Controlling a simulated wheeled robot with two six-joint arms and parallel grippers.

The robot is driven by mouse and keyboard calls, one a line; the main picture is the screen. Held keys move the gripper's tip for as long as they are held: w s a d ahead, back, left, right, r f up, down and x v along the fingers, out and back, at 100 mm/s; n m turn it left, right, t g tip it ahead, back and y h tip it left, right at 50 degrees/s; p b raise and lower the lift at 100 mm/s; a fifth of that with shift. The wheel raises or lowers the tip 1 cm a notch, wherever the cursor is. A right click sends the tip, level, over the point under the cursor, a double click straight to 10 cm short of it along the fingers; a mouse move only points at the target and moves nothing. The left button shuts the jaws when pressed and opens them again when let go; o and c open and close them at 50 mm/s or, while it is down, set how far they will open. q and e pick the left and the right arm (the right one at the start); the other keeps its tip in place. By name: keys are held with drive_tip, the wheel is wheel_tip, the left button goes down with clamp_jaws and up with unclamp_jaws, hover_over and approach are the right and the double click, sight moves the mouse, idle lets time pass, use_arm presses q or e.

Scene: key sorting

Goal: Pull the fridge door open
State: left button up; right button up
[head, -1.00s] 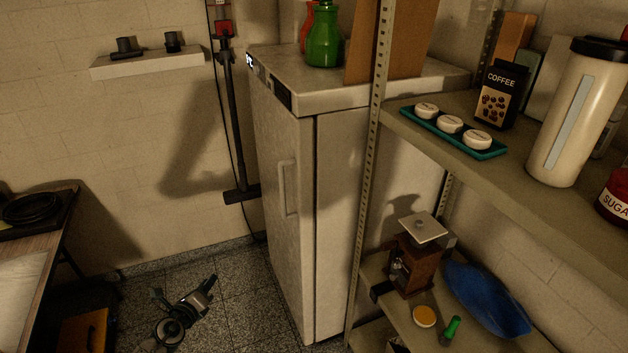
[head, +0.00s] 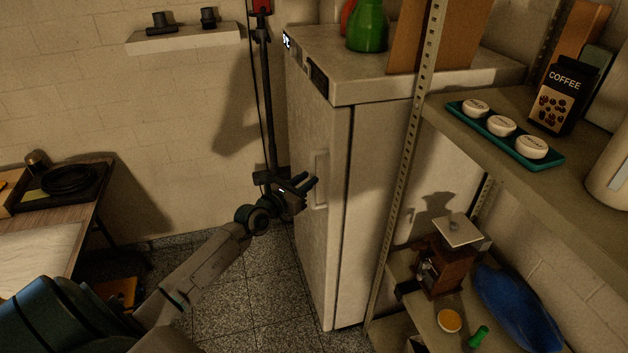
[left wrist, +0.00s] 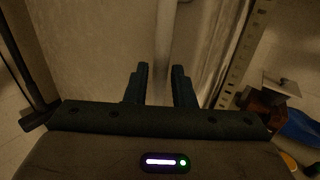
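The pale fridge (head: 368,190) stands upright, and its narrow front door (head: 315,255) looks shut. The door has a vertical bar handle (head: 321,178). My left gripper (head: 308,183) is at the handle's height, close in front of the door. In the left wrist view its two dark fingers (left wrist: 161,82) are apart. The handle (left wrist: 163,45) rises in line with the gap between them. I cannot tell whether the fingers touch it or how far they reach around it. My right gripper is not in view.
A metal shelf unit (head: 412,150) stands right beside the fridge, holding a coffee pack (head: 556,98) and a teal tray (head: 548,160). A green vase (head: 367,28) stands on the fridge top. A table (head: 40,240) is at left. The floor (head: 260,290) before the door is clear.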

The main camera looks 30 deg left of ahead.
sight(311, 177)
use_arm(q)
drive_tip(key=shift+w+d+r+b, duration=0.1)
drive_tip(key=shift+w+b, duration=0.05)
drive_tip(key=shift+w, duration=0.7)
drive_tip(key=shift+w+d+b, duration=0.1)
drive_tip(key=shift+w+b, duration=0.05)
drive_tip(key=shift+w, duration=0.65)
drive_tip(key=shift+c, duration=0.4)
clamp_jaws()
